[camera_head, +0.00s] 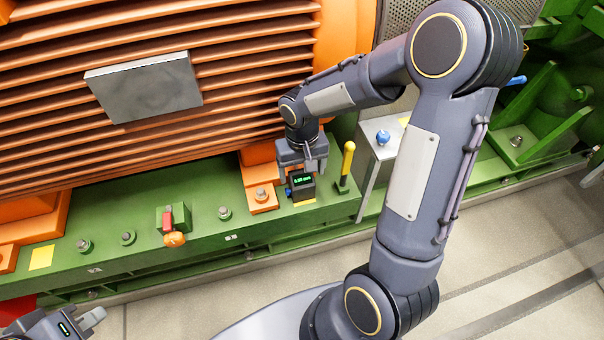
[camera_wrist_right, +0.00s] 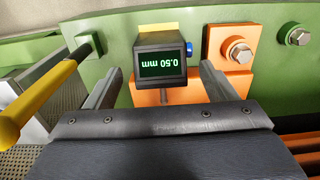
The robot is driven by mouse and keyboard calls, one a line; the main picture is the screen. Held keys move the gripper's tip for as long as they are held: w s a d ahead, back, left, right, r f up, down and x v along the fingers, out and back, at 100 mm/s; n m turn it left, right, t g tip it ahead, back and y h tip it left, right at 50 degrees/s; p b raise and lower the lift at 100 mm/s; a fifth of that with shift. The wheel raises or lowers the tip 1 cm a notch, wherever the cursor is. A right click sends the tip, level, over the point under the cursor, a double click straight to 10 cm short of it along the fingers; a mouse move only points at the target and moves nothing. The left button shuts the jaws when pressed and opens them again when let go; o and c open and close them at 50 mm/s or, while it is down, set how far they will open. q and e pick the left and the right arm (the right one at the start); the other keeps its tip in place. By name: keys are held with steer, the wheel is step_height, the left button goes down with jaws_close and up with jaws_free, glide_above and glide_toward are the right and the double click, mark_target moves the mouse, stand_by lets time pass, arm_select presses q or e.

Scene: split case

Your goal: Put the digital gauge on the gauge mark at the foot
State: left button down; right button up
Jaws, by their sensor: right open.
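The digital gauge (camera_head: 302,186) is a small dark box with a green display and a blue knob at its side. It stands on the green base beside the orange motor foot (camera_head: 258,190), and a yellow mark (camera_head: 306,202) shows at its lower edge. In the right wrist view the gauge (camera_wrist_right: 162,66) reads 0.50 mm. My right gripper (camera_head: 302,163) is open, its fingers on either side of the gauge with gaps visible. My left gripper (camera_head: 88,322) is at the lower left corner, far from the gauge; its jaw opening is unclear.
A yellow-handled post (camera_head: 346,164) stands just right of the gauge. A grey side table (camera_head: 381,150) with a blue knob is further right. A red-and-orange clamp (camera_head: 170,225) and several bolts sit to the left. Another yellow patch (camera_head: 41,257) lies at far left.

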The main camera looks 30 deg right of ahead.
step_height(320, 180, up, 9)
steer(key=p, duration=0.2)
steer(key=s+a+r+t+y, duration=0.2)
steer(key=s+r, duration=0.1)
steer(key=s, duration=0.5)
steer(key=s+a+r+n+t+y, duration=0.1)
steer(key=s+a+r+t, duration=0.1)
steer(key=s, duration=0.7)
steer(key=shift+r+t+y, duration=0.4)
steer(key=shift+r+t, duration=0.4)
steer(key=shift+r, duration=0.1)
steer(key=shift+a, duration=0.1)
step_height(320, 180, up, 17)
steer(key=p, duration=1.6)
steer(key=shift+f, duration=0.2)
